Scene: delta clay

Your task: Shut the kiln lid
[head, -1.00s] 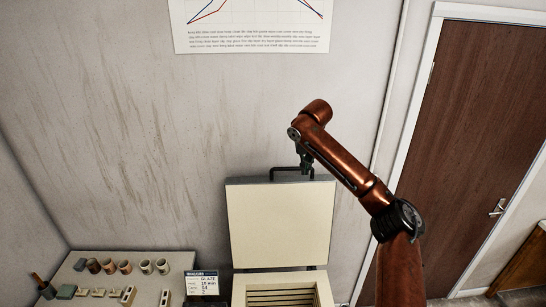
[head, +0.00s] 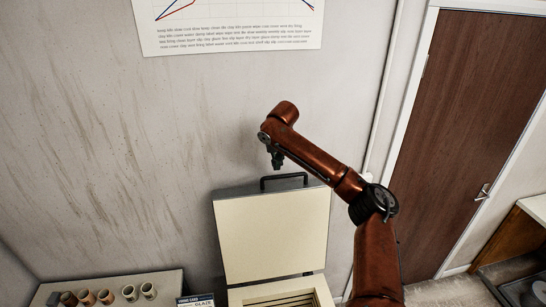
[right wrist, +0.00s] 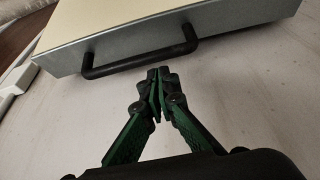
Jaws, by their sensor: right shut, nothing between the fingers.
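The kiln lid (head: 270,238) stands open, upright against the back wall, its pale inner face towards me. Its dark bar handle (head: 283,179) is on the top edge; the right wrist view shows the handle (right wrist: 140,60) on the lid's grey metal rim (right wrist: 170,38). The kiln body (head: 275,292) is below, cut off by the bottom edge, with a slatted interior partly visible. My right gripper (head: 277,163) is just above the handle in the head view. In the right wrist view its green-and-black fingers (right wrist: 158,76) are shut, empty, and close to the handle, with no clear contact. My left gripper is not in view.
A shelf (head: 55,285) with several cups stands left of the kiln, beside a glaze card (head: 197,300). The wall behind the lid is bare up to a poster (head: 235,25). A brown door (head: 475,120) and a wooden counter (head: 510,240) are on the right.

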